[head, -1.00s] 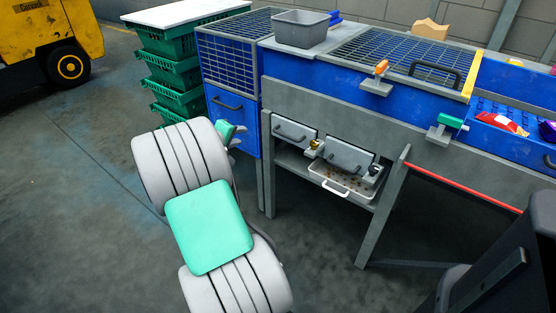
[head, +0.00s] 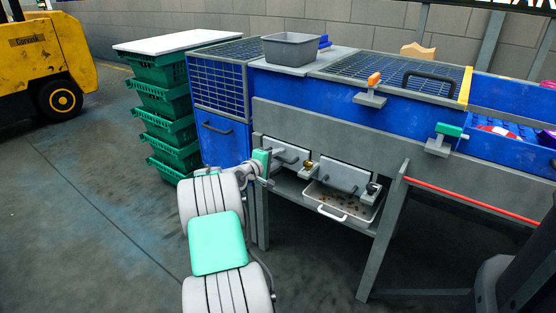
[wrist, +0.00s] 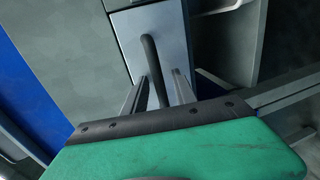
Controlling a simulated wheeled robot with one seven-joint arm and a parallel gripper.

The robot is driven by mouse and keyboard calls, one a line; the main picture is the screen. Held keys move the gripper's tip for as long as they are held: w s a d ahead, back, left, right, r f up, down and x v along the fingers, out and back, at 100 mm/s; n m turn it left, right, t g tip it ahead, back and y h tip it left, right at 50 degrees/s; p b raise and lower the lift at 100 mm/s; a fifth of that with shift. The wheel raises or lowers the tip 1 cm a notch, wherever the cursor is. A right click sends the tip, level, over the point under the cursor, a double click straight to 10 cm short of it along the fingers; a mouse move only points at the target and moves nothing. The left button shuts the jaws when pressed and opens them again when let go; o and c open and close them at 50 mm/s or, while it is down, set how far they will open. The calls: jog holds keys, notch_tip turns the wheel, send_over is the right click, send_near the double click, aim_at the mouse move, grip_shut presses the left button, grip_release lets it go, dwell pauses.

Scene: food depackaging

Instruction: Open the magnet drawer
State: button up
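A grey drawer front (head: 294,147) with a bar handle sits low on the left side of the blue machine; I take it for the magnet drawer, and it looks shut. In the wrist view the drawer front (wrist: 172,28) carries a dark bar handle (wrist: 152,62). My gripper (wrist: 160,92) is open, with one finger on each side of the handle's near end. I see a gap between the handle and the fingers. In the head view my gripper (head: 274,164) is at the left end of this drawer, partly hidden by my wrist.
A second grey drawer front (head: 337,176) is to the right, above a clear tray (head: 332,211) with dark bits. A machine leg (head: 262,222) stands just below my gripper. Green crates (head: 165,105) are stacked at left.

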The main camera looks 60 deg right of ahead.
jog(key=shift+c, duration=0.5)
grip_shut()
dwell(0.8)
